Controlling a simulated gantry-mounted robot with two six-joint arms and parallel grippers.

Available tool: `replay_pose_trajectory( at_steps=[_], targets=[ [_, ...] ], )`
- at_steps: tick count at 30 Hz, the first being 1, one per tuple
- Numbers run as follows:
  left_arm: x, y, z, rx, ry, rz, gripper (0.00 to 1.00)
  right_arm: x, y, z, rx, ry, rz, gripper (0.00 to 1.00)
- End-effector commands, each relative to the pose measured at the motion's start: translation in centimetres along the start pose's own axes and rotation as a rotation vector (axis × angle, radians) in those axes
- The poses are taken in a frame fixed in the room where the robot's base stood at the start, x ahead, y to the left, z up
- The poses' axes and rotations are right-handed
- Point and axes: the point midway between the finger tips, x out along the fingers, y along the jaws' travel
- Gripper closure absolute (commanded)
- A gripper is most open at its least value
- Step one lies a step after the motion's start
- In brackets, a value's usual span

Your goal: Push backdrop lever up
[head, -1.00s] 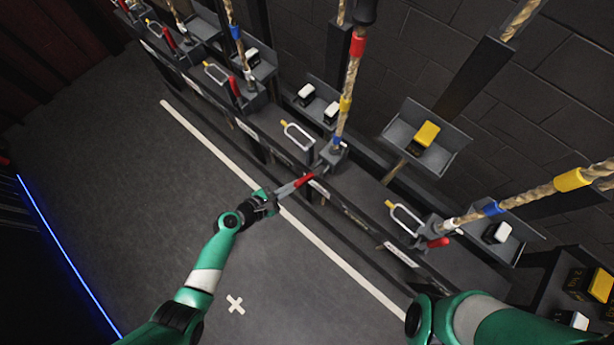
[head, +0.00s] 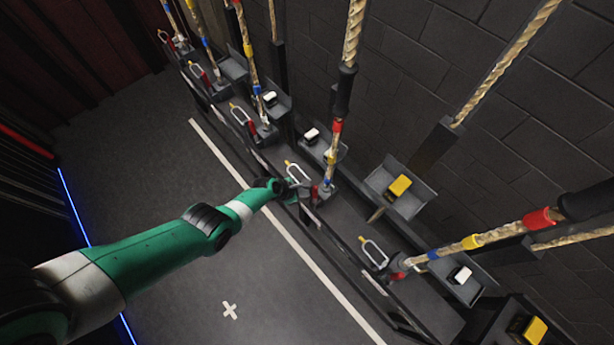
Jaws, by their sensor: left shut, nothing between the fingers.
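A row of rope-lock levers lines the rail along the wall. The lever by my left gripper (head: 291,189) belongs to the rope lock (head: 326,190) in the middle of the rail. Its red handle does not show clearly and seems hidden at the gripper. A white locking ring (head: 297,173) with a yellow tip stands just behind. My left gripper is shut and small in the head view, close to the front of the rail. Whether it touches the lever cannot be told. The label that would name the backdrop lever is unreadable. My right gripper is out of view.
Other rope locks stand along the rail, one with a red handle (head: 398,274) to the right. Ropes (head: 353,35) rise from them. Trays with weights, one yellow (head: 400,185), sit behind. The floor (head: 150,160) in front is clear.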

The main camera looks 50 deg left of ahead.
Motion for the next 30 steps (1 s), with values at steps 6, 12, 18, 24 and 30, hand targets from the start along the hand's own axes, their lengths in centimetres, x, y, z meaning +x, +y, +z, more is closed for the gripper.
replay_pose_trajectory(
  at_steps=[6,12,18,24,30],
  targets=[
    [0.2,0.5,0.8,-0.002,-0.001,0.0,1.0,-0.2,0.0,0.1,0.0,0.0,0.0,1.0],
    [0.3,0.7,1.1,-0.002,-0.003,0.002,1.0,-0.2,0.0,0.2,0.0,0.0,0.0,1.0],
    [0.3,0.8,1.4,-0.001,-0.006,0.005,1.0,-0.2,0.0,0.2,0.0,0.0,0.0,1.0],
    [0.2,0.9,1.5,0.0,-0.009,0.007,1.0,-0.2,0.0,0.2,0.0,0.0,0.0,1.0],
    [0.0,0.9,1.3,0.001,-0.009,0.007,1.0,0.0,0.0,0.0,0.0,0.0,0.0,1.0]
  ],
)
